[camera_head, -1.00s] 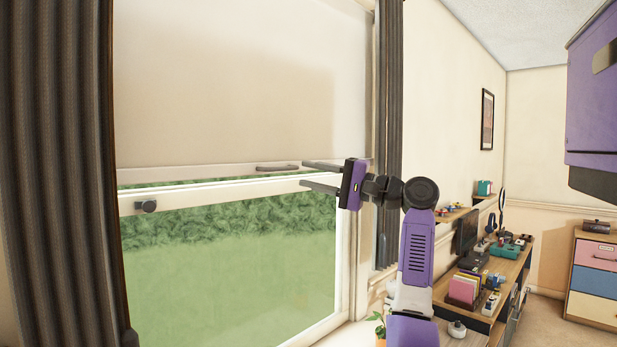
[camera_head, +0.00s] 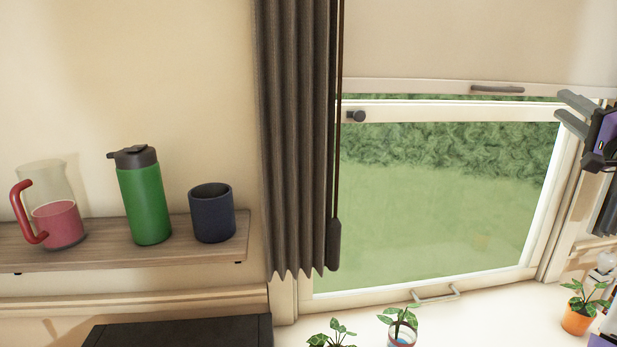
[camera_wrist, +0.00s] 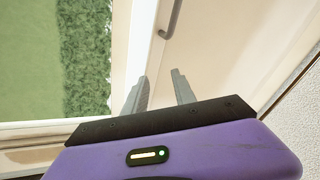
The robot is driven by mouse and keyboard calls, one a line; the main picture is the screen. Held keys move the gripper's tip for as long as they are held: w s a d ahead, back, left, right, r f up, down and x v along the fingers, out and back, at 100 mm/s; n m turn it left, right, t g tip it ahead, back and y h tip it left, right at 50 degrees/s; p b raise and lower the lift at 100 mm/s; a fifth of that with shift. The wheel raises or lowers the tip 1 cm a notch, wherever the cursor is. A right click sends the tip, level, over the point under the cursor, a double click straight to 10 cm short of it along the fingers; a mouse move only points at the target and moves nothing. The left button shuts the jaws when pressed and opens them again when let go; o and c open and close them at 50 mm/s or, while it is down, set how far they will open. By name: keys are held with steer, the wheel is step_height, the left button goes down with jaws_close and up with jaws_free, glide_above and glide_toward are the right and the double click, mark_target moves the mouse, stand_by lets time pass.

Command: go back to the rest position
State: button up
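My gripper (camera_head: 565,107) is at the right edge of the head view, beside the window. Its two grey fingers are apart with nothing between them. In the wrist view my gripper (camera_wrist: 158,88) also shows open and empty. The pale roller blind (camera_head: 490,35) hangs over the upper part of the window, and its dark grey handle (camera_head: 497,89) is to the left of the fingertips, apart from them. In the wrist view the handle (camera_wrist: 172,18) lies beyond the fingertips. Most of my arm is outside the head view.
A wall shelf (camera_head: 110,258) holds a jug (camera_head: 60,222), a green bottle (camera_head: 145,205) and a dark blue mug (camera_head: 212,213). A dark curtain (camera_head: 295,130) hangs left of the window. Potted plants, one in an orange pot (camera_head: 576,321), stand below. A window latch knob (camera_head: 356,116) sticks out.

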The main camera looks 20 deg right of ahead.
steer(key=a+f+g+h, duration=0.1)
steer(key=a+f+h, duration=0.15)
steer(key=f, duration=0.55)
steer(key=a+f+g+h, duration=0.1)
steer(key=a+f+g, duration=0.15)
steer(key=f, duration=0.55)
steer(key=s+a+f+n, duration=0.3)
steer(key=a+f+n, duration=0.2)
steer(key=a+f, duration=1)
steer(key=s+a+f+n+t+y+b, duration=0.1)
steer(key=s+a+f+n+y, duration=0.35)
steer(key=a, duration=0.55)
steer(key=s+a+f+n+t+y+b, duration=0.1)
steer(key=s+a+f+n, duration=0.2)
steer(key=s+a+f, duration=0.5)
steer(key=s+a+f+n+g+y, duration=0.2)
steer(key=s+a+y, duration=0.1)
steer(key=s+a, duration=0.4)
steer(key=s+a+f+n+g+y, duration=0.1)
steer(key=s+a+n+g+y, duration=0.1)
steer(key=s+a, duration=0.6)
steer(key=shift+f+n+y, duration=0.35)
steer(key=shift+n+y, duration=0.2)
steer(key=shift+y, duration=0.15)
steer(key=shift+c, duration=0.4)
